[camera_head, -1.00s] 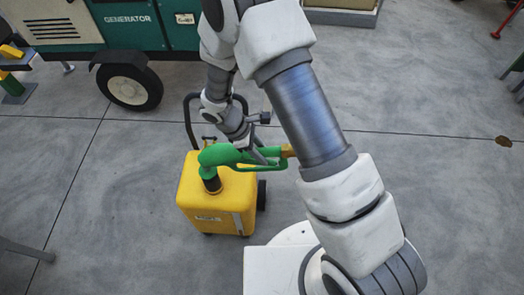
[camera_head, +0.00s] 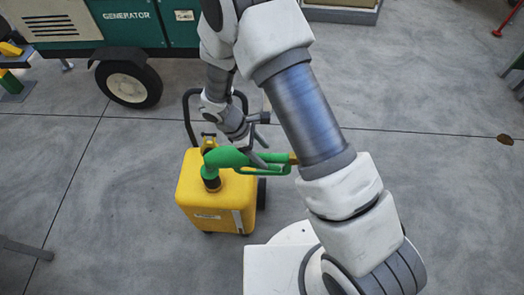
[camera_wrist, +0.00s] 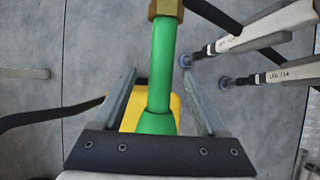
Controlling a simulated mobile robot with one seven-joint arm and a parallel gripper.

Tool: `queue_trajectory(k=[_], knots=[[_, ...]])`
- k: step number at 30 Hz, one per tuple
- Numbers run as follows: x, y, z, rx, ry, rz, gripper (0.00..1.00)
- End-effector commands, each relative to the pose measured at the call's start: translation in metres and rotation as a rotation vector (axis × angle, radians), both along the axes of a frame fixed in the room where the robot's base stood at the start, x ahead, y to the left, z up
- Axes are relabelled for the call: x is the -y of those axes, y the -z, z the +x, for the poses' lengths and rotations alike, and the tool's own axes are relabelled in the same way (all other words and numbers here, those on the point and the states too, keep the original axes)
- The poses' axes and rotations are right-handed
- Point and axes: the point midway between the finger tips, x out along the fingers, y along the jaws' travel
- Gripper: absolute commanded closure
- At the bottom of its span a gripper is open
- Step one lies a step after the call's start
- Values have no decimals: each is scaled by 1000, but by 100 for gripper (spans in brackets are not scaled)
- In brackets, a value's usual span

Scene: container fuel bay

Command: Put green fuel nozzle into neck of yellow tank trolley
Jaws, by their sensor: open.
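The green fuel nozzle (camera_head: 232,157) lies across the top of the yellow tank trolley (camera_head: 215,211). Its front end points down at the dark round neck (camera_head: 212,184) and appears to sit in it; how deep is hidden. Its green handle and brass-coloured rear fitting reach out to the right, the fitting partly hidden by my arm. My gripper (camera_head: 261,139) is open at the handle. In the wrist view, the green nozzle (camera_wrist: 161,70) runs between my two spread fingers (camera_wrist: 158,88), with a gap on each side.
A teal generator (camera_head: 131,25) with a wheel stands at the back left. The trolley's dark handle (camera_head: 188,121) rises behind the tank, close to my wrist. Grey floor is open to the left and right of the trolley.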

Motion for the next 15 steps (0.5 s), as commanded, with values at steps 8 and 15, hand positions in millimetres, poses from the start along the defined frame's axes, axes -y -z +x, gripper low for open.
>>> queue_trajectory(k=[8, 15], knots=[[-7, -12, 0, 1, 0, 1, 25], [-32, -60, 3, 4, -1, 4, 25]])
